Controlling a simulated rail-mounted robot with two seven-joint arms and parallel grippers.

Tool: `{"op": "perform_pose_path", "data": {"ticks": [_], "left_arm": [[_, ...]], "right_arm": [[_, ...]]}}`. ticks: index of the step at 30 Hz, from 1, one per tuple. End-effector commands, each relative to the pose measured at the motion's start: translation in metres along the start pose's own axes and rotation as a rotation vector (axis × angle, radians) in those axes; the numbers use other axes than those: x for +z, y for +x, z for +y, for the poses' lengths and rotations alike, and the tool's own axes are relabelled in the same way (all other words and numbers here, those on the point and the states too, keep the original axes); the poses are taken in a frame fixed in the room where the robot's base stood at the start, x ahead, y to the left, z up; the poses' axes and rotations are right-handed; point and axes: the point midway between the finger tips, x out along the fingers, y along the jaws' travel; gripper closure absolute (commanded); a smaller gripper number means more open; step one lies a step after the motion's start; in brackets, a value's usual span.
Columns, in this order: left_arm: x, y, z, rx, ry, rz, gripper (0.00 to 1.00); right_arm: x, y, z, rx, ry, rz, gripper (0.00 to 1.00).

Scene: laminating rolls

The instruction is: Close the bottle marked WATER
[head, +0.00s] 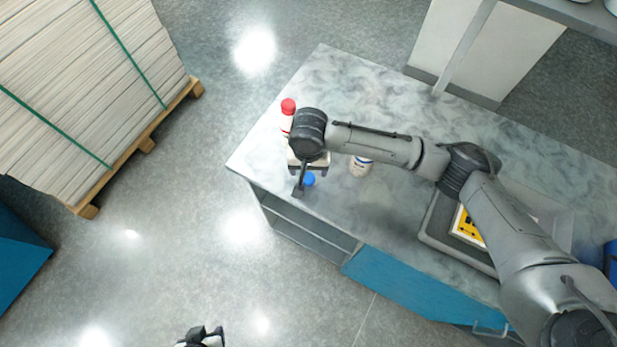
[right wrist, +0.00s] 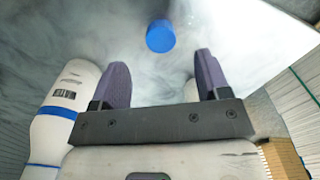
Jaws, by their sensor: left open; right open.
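A blue cap (head: 309,179) lies on the worktop near its front left corner. In the right wrist view the blue cap (right wrist: 160,36) is beyond the fingertips, roughly centred between them and apart from both. My right gripper (head: 301,186) is open and empty above the worktop; its open fingers also show in the right wrist view (right wrist: 160,75). A white bottle with a blue band (head: 360,166) stands right of it, its top hidden by my arm. A white bottle with a blue band (right wrist: 55,120) shows in the right wrist view; no WATER marking is readable. My left gripper (head: 200,338) is open, over the floor.
A red-capped white bottle (head: 288,112) stands at the worktop's left edge, behind my right gripper. A grey tray with a yellow-marked item (head: 466,228) lies to the right, under my right arm. The back of the worktop (head: 340,85) is clear. A pallet stack (head: 85,85) stands left.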

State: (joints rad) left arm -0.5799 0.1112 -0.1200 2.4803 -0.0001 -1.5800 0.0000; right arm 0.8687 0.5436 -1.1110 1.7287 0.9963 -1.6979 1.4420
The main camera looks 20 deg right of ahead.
Motion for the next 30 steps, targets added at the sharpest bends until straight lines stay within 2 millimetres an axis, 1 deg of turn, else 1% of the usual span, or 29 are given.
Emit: {"op": "perform_pose_path", "data": {"ticks": [3, 14, 17, 24, 27, 30], "left_arm": [[0.0, 0.001, 0.0, 0.0, 0.0, 0.0, 0.57], [0.001, 0.001, -0.003, -0.007, 0.01, -0.002, 0.57], [0.002, 0.004, -0.004, -0.01, 0.012, -0.003, 0.57], [0.004, 0.009, -0.004, -0.01, 0.013, -0.003, 0.57], [0.004, 0.01, -0.003, -0.01, 0.012, -0.003, 0.57], [0.004, 0.011, -0.003, -0.008, 0.01, -0.002, 0.57]], "right_arm": [[0.0, 0.006, 0.0, -0.001, -0.001, 0.0, 0.31], [0.0, 0.007, 0.0, -0.001, -0.001, 0.0, 0.31], [-0.001, 0.016, 0.0, 0.001, 0.0, 0.0, 0.31], [-0.004, 0.047, 0.0, 0.001, 0.0, 0.001, 0.31], [-0.004, 0.055, 0.0, 0.0, 0.0, 0.002, 0.31], [-0.004, 0.058, 0.0, 0.0, -0.001, 0.002, 0.31]]}}
